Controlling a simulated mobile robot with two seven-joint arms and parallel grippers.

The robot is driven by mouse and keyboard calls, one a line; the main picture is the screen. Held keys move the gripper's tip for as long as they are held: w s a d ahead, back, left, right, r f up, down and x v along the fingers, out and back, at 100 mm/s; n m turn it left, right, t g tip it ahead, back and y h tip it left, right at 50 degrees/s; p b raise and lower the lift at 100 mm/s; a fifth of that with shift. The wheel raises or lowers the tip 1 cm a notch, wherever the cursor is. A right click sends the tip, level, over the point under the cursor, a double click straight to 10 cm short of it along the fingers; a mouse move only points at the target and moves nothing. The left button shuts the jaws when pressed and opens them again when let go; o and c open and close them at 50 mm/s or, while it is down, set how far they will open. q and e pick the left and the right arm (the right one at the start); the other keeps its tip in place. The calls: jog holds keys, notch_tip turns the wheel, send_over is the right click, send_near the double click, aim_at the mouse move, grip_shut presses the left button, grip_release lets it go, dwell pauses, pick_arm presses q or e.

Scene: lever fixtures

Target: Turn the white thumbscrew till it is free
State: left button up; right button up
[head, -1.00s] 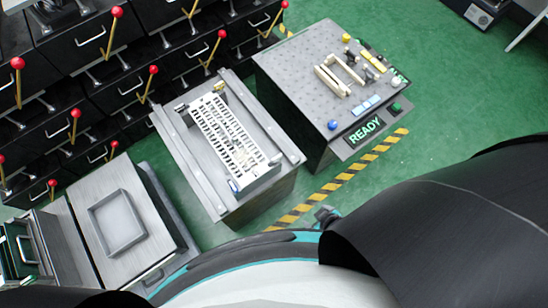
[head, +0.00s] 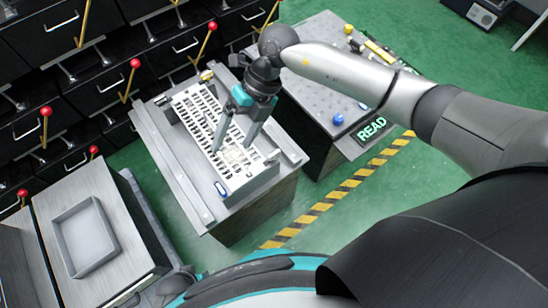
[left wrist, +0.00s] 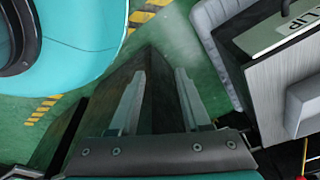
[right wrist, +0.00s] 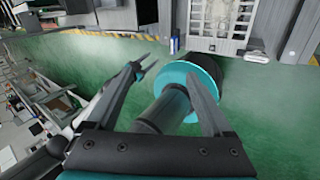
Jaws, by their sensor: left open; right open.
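I see no white thumbscrew in any view now. The perforated grey plate (head: 318,88) with coloured knobs stands at the right in the head view, and my right arm covers much of it. A white knob seen at its right side earlier is hidden behind that arm. A blue knob (head: 338,119) and a yellow knob (head: 348,29) show on the plate. My right gripper (head: 234,145) is open and empty, pointing down over the white slotted rack (head: 196,118); its height above it is unclear. My left gripper (left wrist: 160,95) is open and empty, away from the fixtures.
The white rack stands on a grey bench (head: 158,140) left of the perforated plate. A grey tray (head: 86,236) lies on another bench at the lower left. Black drawers with red-topped levers (head: 135,63) line the back. Green floor (head: 440,200) is clear at the right.

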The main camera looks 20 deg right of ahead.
aim_at(274, 153)
jog(key=w+d+n+t+h+b, duration=0.1)
jog(key=w+d+t+h+b, duration=0.15)
jog(key=d+h, duration=0.5)
jog(key=shift+y, duration=0.65)
jog(key=f+b, duration=0.1)
jog(key=f, duration=0.3)
jog(key=d+f+b, duration=0.1)
jog(key=f+b, duration=0.1)
jog(key=f, duration=0.3)
jog(key=d+f+b, duration=0.1)
jog(key=f+b, duration=0.1)
jog(key=f, duration=0.2)
jog(key=shift+w+f, duration=0.15)
jog(key=shift+f, duration=0.2)
pick_arm(q)
jog(key=w+d+r+t, duration=0.1)
jog(key=w+d+r, duration=0.2)
jog(key=w+r, duration=0.5)
jog(key=shift+r+b, duration=0.4)
jog(key=shift+r, duration=0.25)
pick_arm(e)
jog(key=shift+f, duration=1.1)
pick_arm(q)
jog(key=shift+d, duration=0.1)
pick_arm(e)
grip_shut()
